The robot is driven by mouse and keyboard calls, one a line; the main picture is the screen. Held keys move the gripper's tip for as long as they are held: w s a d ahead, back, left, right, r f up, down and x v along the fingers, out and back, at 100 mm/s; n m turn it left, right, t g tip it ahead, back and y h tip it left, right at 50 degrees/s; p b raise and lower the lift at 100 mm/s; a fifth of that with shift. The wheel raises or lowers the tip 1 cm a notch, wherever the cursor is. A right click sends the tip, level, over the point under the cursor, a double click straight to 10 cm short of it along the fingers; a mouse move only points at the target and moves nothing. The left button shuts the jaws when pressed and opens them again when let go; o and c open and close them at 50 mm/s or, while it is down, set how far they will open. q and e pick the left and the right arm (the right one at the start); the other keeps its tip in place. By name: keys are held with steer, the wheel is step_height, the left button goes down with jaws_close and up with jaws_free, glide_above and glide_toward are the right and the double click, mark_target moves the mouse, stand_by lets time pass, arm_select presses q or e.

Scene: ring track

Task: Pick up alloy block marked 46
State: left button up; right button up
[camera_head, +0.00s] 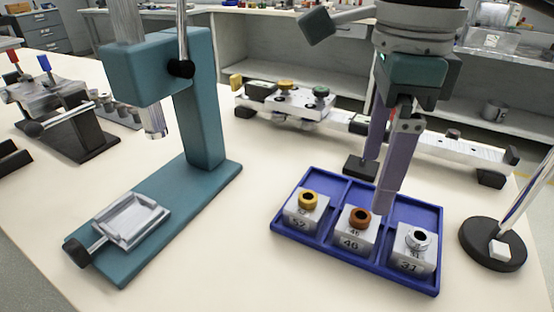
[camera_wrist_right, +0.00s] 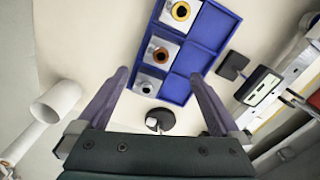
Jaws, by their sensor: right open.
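The alloy block marked 46 (camera_head: 353,240) is a pale block with a copper-coloured ring on top. It stands upright in the middle of the blue tray's (camera_head: 289,235) front row. In the right wrist view the block (camera_wrist_right: 154,58) shows beyond the fingertips, between their lines. My right gripper (camera_head: 379,182) is open and empty, fingers pointing down above the tray, behind and above block 46. Its two fingers also show spread in the right wrist view (camera_wrist_right: 159,76). My left gripper is not in view.
A block with a yellow ring (camera_head: 305,214) stands left of block 46, and block 31 (camera_head: 413,257) with a silver ring stands right. A teal press (camera_head: 205,120) stands left. A round black stand (camera_head: 490,250) with rods is right of the tray. Bare tabletop lies between press and tray.

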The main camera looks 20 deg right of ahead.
mark_target(361, 214)
step_height(361, 214, down, 4)
steer(key=shift+s+r, duration=0.1)
steer(key=shift+r, duration=0.05)
steer(key=f, duration=0.5)
steer(key=shift+w+f+b, duration=0.2)
steer(key=shift+w+b, duration=0.05)
steer(key=shift+b, duration=0.05)
jaws_close()
stand_by(0.4)
